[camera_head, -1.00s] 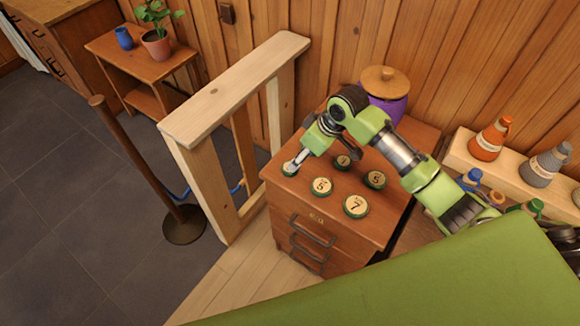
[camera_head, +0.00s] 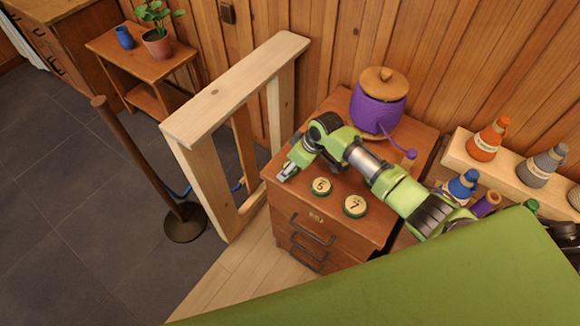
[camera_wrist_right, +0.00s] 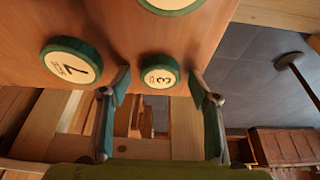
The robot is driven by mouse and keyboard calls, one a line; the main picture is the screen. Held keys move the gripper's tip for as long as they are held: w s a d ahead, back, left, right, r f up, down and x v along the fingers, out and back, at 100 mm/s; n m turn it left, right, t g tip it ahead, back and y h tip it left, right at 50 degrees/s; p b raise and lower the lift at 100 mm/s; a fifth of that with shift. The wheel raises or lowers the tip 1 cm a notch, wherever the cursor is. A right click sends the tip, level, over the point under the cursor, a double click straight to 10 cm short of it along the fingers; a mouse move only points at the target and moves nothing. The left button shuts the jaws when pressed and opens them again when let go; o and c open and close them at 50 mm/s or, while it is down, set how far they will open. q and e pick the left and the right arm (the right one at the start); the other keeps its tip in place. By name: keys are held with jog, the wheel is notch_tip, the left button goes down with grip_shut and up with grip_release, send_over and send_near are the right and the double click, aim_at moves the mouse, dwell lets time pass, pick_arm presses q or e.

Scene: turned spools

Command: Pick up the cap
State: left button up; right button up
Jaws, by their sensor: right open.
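Round green-rimmed caps with cream numbered tops lie on a wooden cabinet top (camera_head: 345,232). In the head view I see cap 5 (camera_head: 321,187) and cap 7 (camera_head: 355,205); my right arm covers the area behind them. In the right wrist view, cap 7 (camera_wrist_right: 70,62) is at left, cap 3 (camera_wrist_right: 159,75) is in the middle, and another cap (camera_wrist_right: 170,3) is cut off at the top. My right gripper (camera_wrist_right: 160,76) is open, its teal fingers on either side of cap 3 with gaps showing. In the head view this gripper (camera_head: 286,172) is over the cabinet's left corner.
A purple jar (camera_head: 376,112) with a wooden lid stands behind my right arm. A pale wooden frame (camera_head: 233,90) stands left of the cabinet. A rope post (camera_head: 140,150) is farther left. A shelf at right holds orange (camera_head: 488,140) and grey (camera_head: 543,166) cone-shaped items.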

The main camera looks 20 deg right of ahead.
jog(key=c, duration=0.9)
jog(key=shift+r, duration=0.1)
